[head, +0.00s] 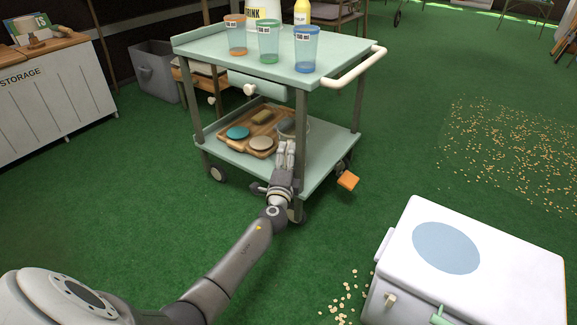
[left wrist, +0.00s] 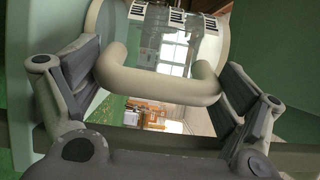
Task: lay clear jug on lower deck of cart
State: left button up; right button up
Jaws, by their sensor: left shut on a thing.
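The cart (head: 220,42) is pale green, with an upper deck and a lower deck (head: 328,140). My left gripper (head: 287,148) reaches in between the decks at the lower deck's front side. It is shut on the clear jug (head: 296,126), which shows only in part behind the fingers, over or on the lower deck. In the left wrist view the jug (left wrist: 162,48) is see-through with dark label marks, and its cream handle (left wrist: 160,88) lies between the fingers of my left gripper (left wrist: 158,80). I cannot tell whether the jug touches the deck. My right gripper is out of view.
A wooden tray (head: 235,146) with teal and tan round pieces lies on the lower deck, left of the jug. Three cups (head: 268,42) stand on the upper deck. An orange block (head: 348,180) is near the cart's right wheel. A white chest (head: 500,265) stands at lower right.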

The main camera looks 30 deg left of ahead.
pick_arm(q)
jog(key=shift+d, duration=0.3)
jog(key=shift+f+b, duration=0.35)
jog(key=shift+b, duration=0.05)
jog(key=o, duration=1.1)
jog(key=shift+r, duration=0.1)
jog(key=shift+c, duration=0.2)
